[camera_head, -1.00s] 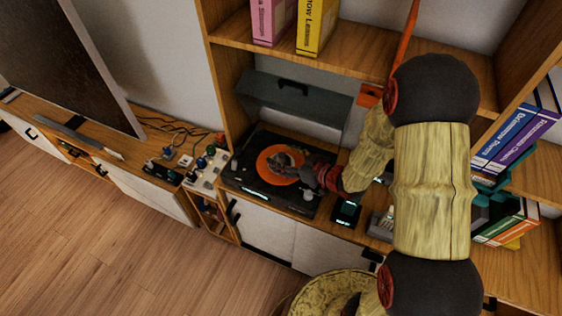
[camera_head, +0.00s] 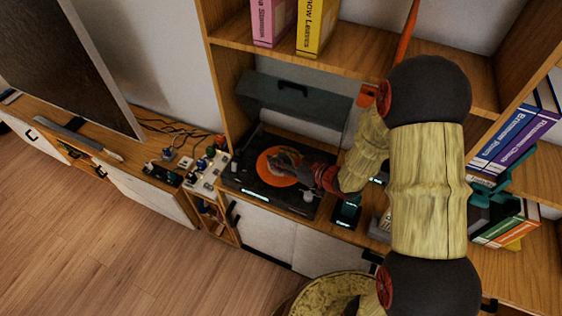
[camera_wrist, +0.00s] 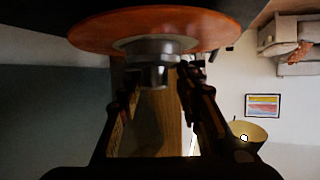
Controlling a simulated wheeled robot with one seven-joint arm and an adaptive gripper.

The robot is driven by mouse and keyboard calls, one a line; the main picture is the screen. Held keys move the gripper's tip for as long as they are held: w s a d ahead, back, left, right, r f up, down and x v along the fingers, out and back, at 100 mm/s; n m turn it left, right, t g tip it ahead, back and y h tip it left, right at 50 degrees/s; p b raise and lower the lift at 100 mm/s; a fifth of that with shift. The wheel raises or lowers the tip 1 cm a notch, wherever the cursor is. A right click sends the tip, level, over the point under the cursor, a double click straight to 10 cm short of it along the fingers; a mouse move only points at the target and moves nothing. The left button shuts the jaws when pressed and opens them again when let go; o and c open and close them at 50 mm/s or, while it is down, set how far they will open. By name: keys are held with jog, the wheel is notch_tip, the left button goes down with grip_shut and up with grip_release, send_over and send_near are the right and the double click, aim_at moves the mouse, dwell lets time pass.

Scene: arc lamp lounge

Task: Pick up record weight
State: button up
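The record weight (camera_wrist: 150,62) is a silver, stepped round piece at the centre of the orange record label (camera_wrist: 205,32) in the wrist view. In the head view, the orange label (camera_head: 266,174) shows on the dark turntable (camera_head: 243,184), and the weight is hard to make out there. My gripper (camera_wrist: 156,82) is open. Its two dark fingers reach toward the weight, one on each side, with the weight near the fingertips. I cannot tell whether either finger touches it. In the head view, my gripper (camera_head: 288,161) is over the record, low and tilted.
The raised dust cover (camera_head: 290,103) stands behind the turntable under a shelf with books (camera_head: 317,25). A small mixer-like box (camera_head: 207,170) is close on the left. A small dark device with a lit display (camera_head: 346,212) is close on the right.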

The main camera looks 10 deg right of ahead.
jog(key=shift+w+d, duration=0.15)
jog(key=c, duration=0.6)
jog(key=shift+r, duration=0.1)
grip_shut()
